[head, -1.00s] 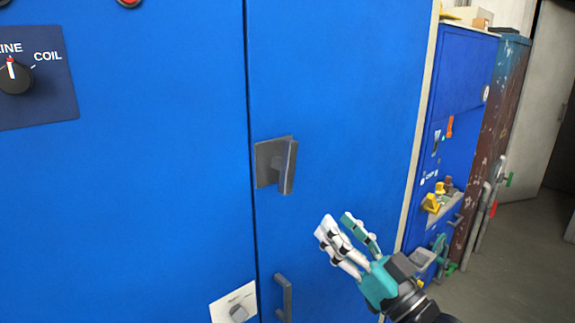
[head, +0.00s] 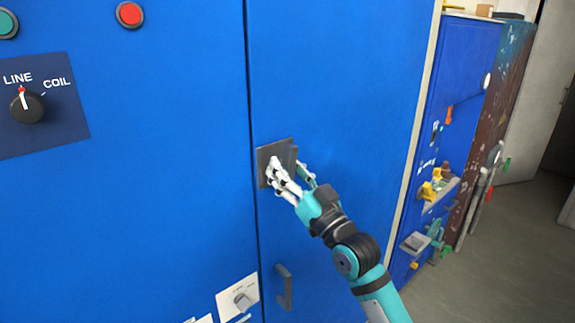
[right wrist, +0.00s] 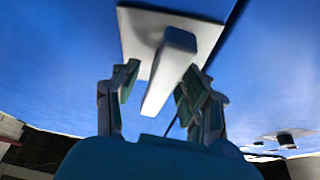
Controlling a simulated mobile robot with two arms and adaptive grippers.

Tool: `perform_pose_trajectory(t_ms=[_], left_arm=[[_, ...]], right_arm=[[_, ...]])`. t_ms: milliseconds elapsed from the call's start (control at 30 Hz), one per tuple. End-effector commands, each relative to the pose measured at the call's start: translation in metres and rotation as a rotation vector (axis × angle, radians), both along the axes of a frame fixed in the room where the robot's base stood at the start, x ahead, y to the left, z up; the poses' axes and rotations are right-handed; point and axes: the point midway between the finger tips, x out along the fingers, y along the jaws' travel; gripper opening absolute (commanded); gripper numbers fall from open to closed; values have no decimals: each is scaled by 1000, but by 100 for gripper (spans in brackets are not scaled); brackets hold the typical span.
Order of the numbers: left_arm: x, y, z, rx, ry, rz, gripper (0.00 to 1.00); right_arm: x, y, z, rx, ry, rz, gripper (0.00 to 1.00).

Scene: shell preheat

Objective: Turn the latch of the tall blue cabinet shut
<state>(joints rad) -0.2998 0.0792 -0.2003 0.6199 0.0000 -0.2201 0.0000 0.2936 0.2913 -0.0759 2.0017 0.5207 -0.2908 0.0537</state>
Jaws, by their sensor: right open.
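The tall blue cabinet (head: 335,75) fills most of the head view, with a vertical seam left of its latch. The latch (head: 265,152) is a grey plate with a lever handle, partly hidden behind my right gripper (head: 290,174). In the right wrist view the latch lever (right wrist: 170,70) stands out from its pale plate (right wrist: 137,28), between the two sides of my right gripper (right wrist: 163,100). The fingers are open on both sides of the lever, with a gap visible on each side. My left gripper is not in view.
A lower handle (head: 284,287) and a small knob plate (head: 238,297) sit below the latch. A LINE/COIL selector (head: 28,106) and a red button (head: 130,14) are at the left. Another blue cabinet (head: 460,65) stands at the right, beside open floor (head: 500,265).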

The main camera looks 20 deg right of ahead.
Motion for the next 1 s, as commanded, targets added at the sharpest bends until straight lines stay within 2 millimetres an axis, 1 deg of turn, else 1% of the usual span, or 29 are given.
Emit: perform_pose_trajectory(t_ms=[233,267,500,567,600,767,900,1000], left_arm=[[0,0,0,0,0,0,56],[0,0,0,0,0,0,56],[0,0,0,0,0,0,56],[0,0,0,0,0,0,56],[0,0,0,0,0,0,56],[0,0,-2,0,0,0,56],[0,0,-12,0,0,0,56],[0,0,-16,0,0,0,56]], right_arm=[[1,0,0,0,0,0,44],[1,0,0,1,0,0,42],[1,0,0,1,0,0,10],[1,0,0,1,0,0,2],[1,0,0,1,0,0,0],[1,0,-1,-12,-4,0,0],[1,0,-2,-89,-33,-1,0],[1,0,-2,-137,-49,-1,0]])
